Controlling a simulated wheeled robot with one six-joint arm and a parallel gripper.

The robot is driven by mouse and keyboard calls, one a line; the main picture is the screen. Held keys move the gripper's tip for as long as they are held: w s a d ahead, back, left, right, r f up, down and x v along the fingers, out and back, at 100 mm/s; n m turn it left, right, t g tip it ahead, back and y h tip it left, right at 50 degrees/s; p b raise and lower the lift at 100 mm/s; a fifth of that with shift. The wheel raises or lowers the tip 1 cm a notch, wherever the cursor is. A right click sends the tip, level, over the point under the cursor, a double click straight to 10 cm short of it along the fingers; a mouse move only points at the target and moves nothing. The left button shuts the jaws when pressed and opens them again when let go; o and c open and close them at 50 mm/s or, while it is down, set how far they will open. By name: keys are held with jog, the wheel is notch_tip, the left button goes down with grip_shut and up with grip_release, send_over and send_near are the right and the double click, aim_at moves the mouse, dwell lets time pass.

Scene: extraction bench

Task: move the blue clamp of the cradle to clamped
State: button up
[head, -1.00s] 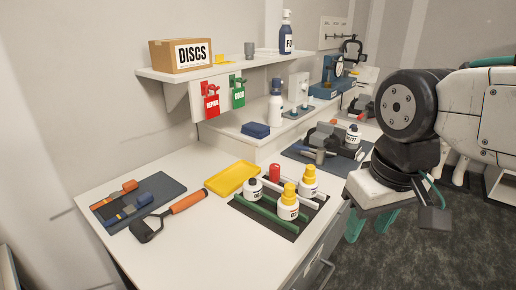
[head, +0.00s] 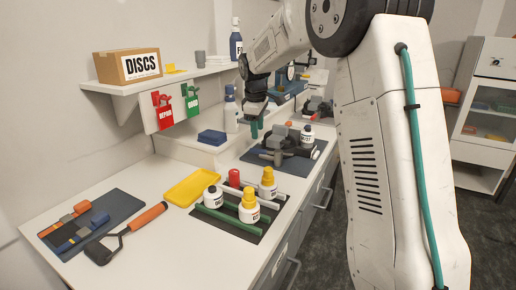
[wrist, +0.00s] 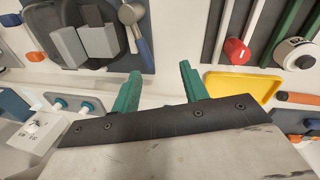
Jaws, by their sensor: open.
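My gripper (head: 254,130) hangs over the back of the bench, beside a white and blue bottle. In the wrist view its two teal fingers (wrist: 160,82) are apart, with only white surface between them. A dark holder with grey blocks (head: 280,132) sits on the middle mat, apart from the fingers; it also shows at upper left in the wrist view (wrist: 85,42). Blue and orange pieces (head: 86,229) lie on the near left mat. A small blue part (wrist: 32,43) shows at the wrist view's left edge. I cannot tell which part is the cradle's blue clamp.
A yellow tray (head: 190,187) and a dark mat with several bottles (head: 228,229) stand nearer me. An orange-handled tool (head: 130,232) lies at left. A white-and-blue bottle (head: 231,115) and a blue box (head: 212,137) are near the gripper. A shelf (head: 120,85) overhangs the back.

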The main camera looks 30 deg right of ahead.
aim_at(258, 149)
jog(key=shift+n, duration=0.5)
jog(key=w+d+f, duration=0.1)
jog(key=f, duration=0.2)
jog(key=w+d+f, duration=0.1)
jog(key=w+f, duration=0.1)
jog(key=f, duration=0.2)
jog(key=w+d+f, duration=0.1)
jog(key=w+f, duration=0.1)
jog(key=f, duration=0.1)
jog(key=shift+f, duration=0.3)
grip_shut()
jog(key=shift+a, duration=0.1)
